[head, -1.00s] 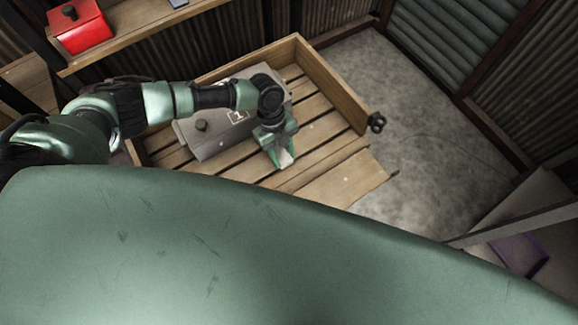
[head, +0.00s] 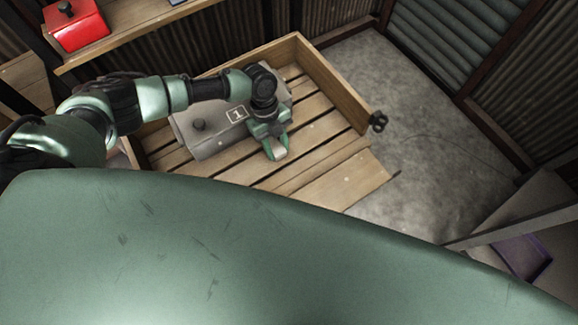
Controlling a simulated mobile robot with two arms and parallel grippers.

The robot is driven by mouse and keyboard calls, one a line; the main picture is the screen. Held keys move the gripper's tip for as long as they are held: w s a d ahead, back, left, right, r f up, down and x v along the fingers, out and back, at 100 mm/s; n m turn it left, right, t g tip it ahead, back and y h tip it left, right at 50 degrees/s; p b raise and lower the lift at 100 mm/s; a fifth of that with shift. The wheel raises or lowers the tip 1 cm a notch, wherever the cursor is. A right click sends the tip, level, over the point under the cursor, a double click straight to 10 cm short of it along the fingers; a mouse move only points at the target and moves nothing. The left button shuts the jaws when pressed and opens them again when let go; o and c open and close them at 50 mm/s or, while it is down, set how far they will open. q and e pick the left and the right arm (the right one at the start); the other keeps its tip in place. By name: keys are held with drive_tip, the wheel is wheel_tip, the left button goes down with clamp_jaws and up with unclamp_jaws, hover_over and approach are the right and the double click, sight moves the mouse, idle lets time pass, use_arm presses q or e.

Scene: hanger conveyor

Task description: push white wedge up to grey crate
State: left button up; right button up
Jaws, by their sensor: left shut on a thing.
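The grey crate (head: 208,148), with a dark knob and a square "1" label on top, sits on the slatted wooden bed. My left arm passes over its far part and hides some of it. My left gripper (head: 277,153) is at the crate's right side, pointing down toward the slats. It is shut on a small white thing, apparently the white wedge (head: 278,154), which shows between the green fingers. The fingers hide most of it. I cannot tell whether the wedge touches the crate. My right gripper is not in view.
The wooden bed (head: 335,85) has raised sides at the back and right, and a lowered front board. Bare slats lie to the right of my gripper. A red box (head: 75,28) stands on a shelf at the upper left. A purple tray (head: 522,257) is at the lower right.

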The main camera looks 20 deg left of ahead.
use_arm(q)
drive_tip(key=shift+w+a+b, duration=0.7)
drive_tip(key=shift+w+a, duration=0.1)
drive_tip(key=shift+a, duration=0.25)
drive_tip(key=o, duration=1.2)
drive_tip(key=v, duration=0.8)
drive_tip(key=shift+f, duration=0.1)
drive_tip(key=shift+f, duration=0.1)
